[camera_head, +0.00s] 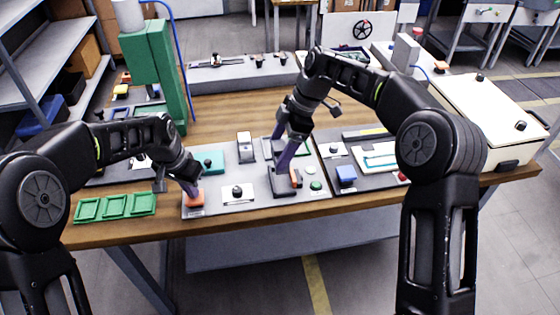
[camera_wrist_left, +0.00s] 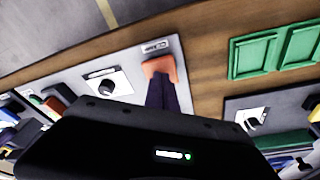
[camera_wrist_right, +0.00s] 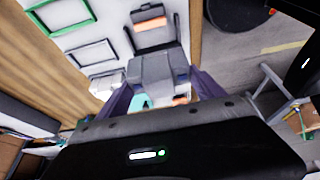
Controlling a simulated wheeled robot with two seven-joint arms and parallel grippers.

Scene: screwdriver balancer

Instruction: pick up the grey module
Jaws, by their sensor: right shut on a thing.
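The grey module (camera_wrist_right: 152,72) is a grey block between the two purple fingers of my right gripper (camera_wrist_right: 160,90) in the right wrist view. My right gripper (camera_head: 284,166) points down at a dark fixture (camera_head: 284,187) on the panel in the head view. The arm and fingers hide much of that spot, and I cannot tell whether the module is clear of the fixture. My left gripper (camera_head: 190,189) is down at an orange-red piece (camera_head: 194,201) at the panel's front left. In the left wrist view its purple fingers (camera_wrist_left: 162,92) are close together, touching or just above that piece (camera_wrist_left: 160,68).
Green trays (camera_head: 115,206) lie at the table's front left. A black knob (camera_head: 238,190) and a green button (camera_head: 315,185) flank the dark fixture. A green column (camera_head: 155,70) rises at the back left.

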